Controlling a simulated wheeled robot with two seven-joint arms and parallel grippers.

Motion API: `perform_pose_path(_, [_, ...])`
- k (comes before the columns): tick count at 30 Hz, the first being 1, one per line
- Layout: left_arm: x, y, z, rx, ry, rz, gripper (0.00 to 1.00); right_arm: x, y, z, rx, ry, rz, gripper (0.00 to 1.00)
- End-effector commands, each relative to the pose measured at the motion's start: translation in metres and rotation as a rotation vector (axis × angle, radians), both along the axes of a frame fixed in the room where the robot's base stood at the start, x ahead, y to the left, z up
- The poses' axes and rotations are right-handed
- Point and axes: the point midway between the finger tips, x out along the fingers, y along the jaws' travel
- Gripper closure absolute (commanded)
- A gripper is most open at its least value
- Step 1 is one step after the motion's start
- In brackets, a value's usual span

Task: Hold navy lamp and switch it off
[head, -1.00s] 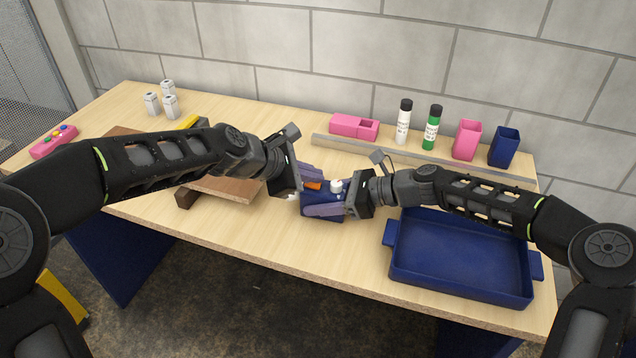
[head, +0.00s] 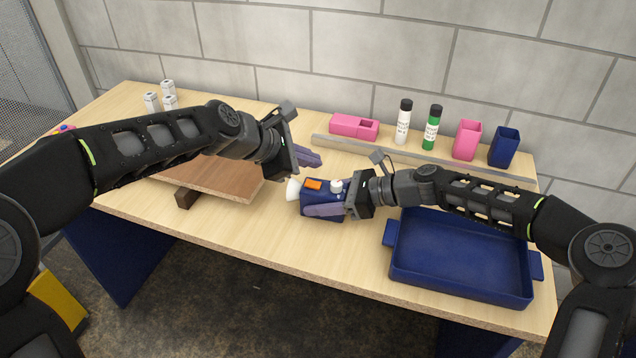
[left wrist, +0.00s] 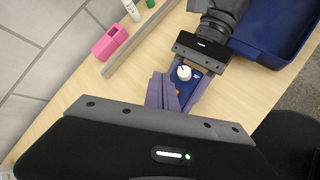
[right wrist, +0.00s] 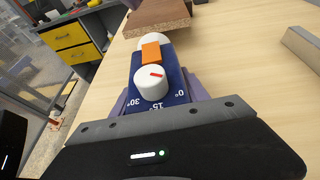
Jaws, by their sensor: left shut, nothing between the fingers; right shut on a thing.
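The navy lamp (head: 318,201) is a small box with a white nose at its left end, an orange switch (head: 313,184) and a white knob (head: 337,186) on top. My right gripper (head: 322,210) is shut on it from the right, at the front middle of the table. The right wrist view shows the orange switch (right wrist: 151,52), the white knob (right wrist: 151,82) and angle marks on the navy top. My left gripper (head: 310,157) is shut and empty, above and behind the lamp, apart from it. In the left wrist view its fingers (left wrist: 163,90) partly cover the lamp.
A navy tray (head: 460,290) lies at the right front. A brown board (head: 215,178) rests on a dark block at the left. A grey strip (head: 420,160) runs behind, with a pink box (head: 354,126), two bottles and two cups beyond it.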

Motion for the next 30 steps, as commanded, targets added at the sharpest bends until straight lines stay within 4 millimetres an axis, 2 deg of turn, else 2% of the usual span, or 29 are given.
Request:
perform_pose_path(7, [0.001, 0.002, 0.021, 0.0, -0.003, -0.001, 1.0, 0.0, 0.0, 0.0, 0.0, 0.0, 0.0, 0.97])
perform_pose_path(19, [0.001, 0.002, 0.022, 0.0, 0.0, 0.0, 1.0, 0.0, 0.0, 0.0, 0.0, 0.0, 0.0, 0.97])
perform_pose_path(20, [0.001, 0.002, 0.022, 0.0, 0.0, 0.0, 1.0, 0.0, 0.0, 0.0, 0.0, 0.0, 0.0, 0.45])
perform_pose_path(28, [0.001, 0.002, 0.022, 0.0, 0.0, 0.0, 1.0, 0.0, 0.0, 0.0, 0.0, 0.0, 0.0, 0.23])
perform_pose_path(30, [0.001, 0.002, 0.022, 0.0, 0.0, 0.0, 1.0, 0.0, 0.0, 0.0, 0.0, 0.0, 0.0, 0.22])
